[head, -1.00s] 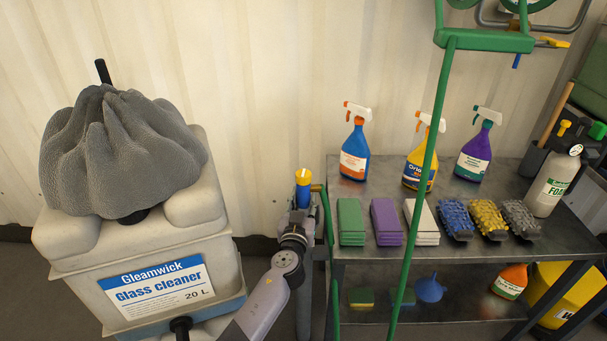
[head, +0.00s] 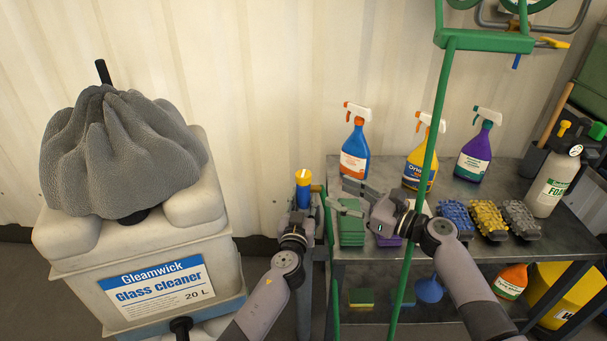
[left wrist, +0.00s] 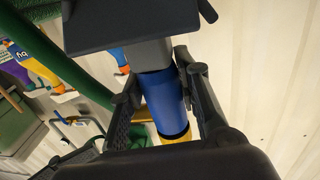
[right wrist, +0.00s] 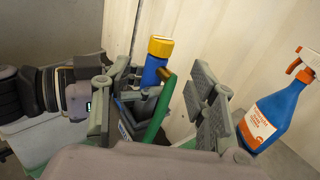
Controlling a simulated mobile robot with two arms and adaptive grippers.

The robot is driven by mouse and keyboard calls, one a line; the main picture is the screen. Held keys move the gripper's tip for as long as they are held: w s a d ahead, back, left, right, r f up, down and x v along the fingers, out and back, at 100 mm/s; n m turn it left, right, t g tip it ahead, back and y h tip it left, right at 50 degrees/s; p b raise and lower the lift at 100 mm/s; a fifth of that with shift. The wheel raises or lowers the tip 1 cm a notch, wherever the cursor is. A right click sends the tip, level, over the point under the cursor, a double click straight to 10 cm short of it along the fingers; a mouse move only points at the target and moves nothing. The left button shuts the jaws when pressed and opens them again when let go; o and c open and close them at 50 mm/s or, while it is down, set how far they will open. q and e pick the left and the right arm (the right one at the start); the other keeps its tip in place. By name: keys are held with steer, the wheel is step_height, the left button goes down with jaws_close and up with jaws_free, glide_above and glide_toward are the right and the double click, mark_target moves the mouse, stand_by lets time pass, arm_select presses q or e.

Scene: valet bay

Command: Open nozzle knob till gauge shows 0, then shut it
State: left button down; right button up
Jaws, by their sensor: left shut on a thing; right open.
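The nozzle is a blue cylinder (head: 303,198) with a yellow knob (head: 303,176) on top, upright left of the shelf unit. My left gripper (left wrist: 165,98) is shut around the blue cylinder, below the knob. In the right wrist view the yellow knob (right wrist: 160,46) appears between my open right fingers, beyond them. My right gripper (head: 352,197) is open and empty, right of the nozzle and above the green cloths (head: 350,232). A small round gauge (head: 575,151) is on the white foam sprayer (head: 549,186); its reading is too small to tell.
A green hose (head: 422,190) hangs from the reel (head: 487,40) in front of the metal shelf (head: 455,170), close to my right arm. Spray bottles (head: 355,152) and mitts (head: 490,215) stand and lie on the shelf. A large glass cleaner container (head: 210,245) stands left.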

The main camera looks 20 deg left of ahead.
mark_target(308, 179)
steer(key=shift+r+x, duration=0.2)
steer(key=shift+x, duration=2.8)
steer(key=shift+r+x, duration=0.2)
steer(key=shift+x, duration=2.8)
steer(key=shift+w, duration=0.2)
steer(key=shift+c, duration=0.3)
steer(key=shift+m, duration=0.3)
steer(key=c, duration=1.1)
steer(key=shift+s+a+f+m+t, duration=0.2)
steer(key=shift+s+f+m+t, duration=0.1)
steer(key=shift+t, duration=0.3)
steer(key=shift+c, duration=0.2)
steer(key=shift+w+d+r+m+t+h, duration=0.1)
steer(key=shift+m+t+h, duration=0.75)
steer(key=shift+t, duration=0.45)
steer(key=shift+w+m, duration=0.1)
steer(key=shift+m, duration=0.15)
steer(key=shift+d, duration=0.1)
